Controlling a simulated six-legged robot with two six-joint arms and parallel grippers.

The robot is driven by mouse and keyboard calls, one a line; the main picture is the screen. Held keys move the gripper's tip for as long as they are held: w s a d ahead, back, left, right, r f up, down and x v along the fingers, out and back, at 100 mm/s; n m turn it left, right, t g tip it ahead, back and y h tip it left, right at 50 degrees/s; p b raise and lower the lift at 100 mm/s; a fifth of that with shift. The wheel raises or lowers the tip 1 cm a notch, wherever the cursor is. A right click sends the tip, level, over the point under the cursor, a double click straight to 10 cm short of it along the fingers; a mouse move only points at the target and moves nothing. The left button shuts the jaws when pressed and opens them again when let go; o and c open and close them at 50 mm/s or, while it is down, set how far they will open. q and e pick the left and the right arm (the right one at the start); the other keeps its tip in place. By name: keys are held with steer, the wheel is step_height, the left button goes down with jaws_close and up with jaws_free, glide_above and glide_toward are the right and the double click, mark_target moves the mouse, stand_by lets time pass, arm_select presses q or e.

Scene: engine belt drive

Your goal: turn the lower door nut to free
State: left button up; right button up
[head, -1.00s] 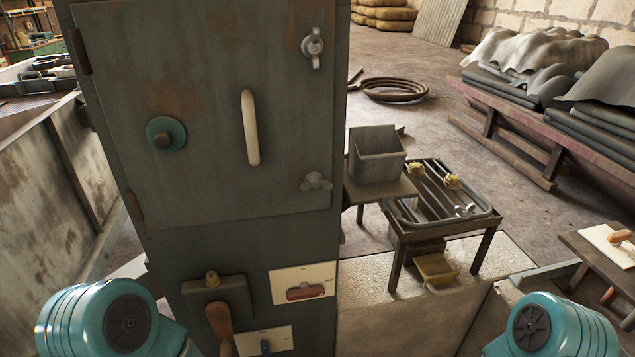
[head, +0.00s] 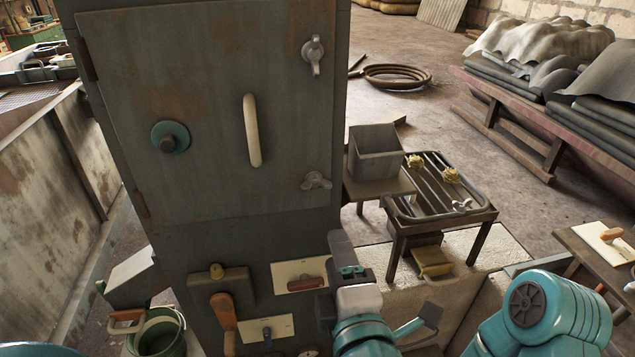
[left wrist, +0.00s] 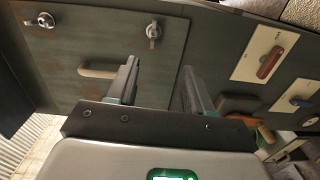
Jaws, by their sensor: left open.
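The lower door nut (head: 316,181) is a grey wing nut low on the right edge of the dark green cabinet door (head: 205,85), its wings roughly level. It also shows in the left wrist view (left wrist: 152,33), beyond the fingers. The upper wing nut (head: 313,52) has its wings roughly upright; it also shows in the left wrist view (left wrist: 43,20). My left gripper (head: 346,262) is below and slightly right of the lower nut, apart from it. In the left wrist view its two fingers (left wrist: 162,85) are spread with nothing between them. My right gripper is out of view.
The door has a pale handle (head: 252,131) and a round teal-ringed knob (head: 170,137). Below are a red-handled switch plate (head: 300,275) and an orange lever (head: 223,312). A grey bin (head: 375,151) and a rack table (head: 443,222) stand right of the cabinet.

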arm_select(q)
steer(key=r, duration=0.1)
steer(key=p, duration=0.5)
glide_toward(316, 185)
steer(key=shift+n, duration=0.4)
steer(key=w, duration=0.2)
steer(key=w+a, duration=0.1)
steer(key=w, duration=0.5)
steer(key=shift+w+a, duration=0.15)
steer(key=shift+a, duration=0.1)
jaws_close()
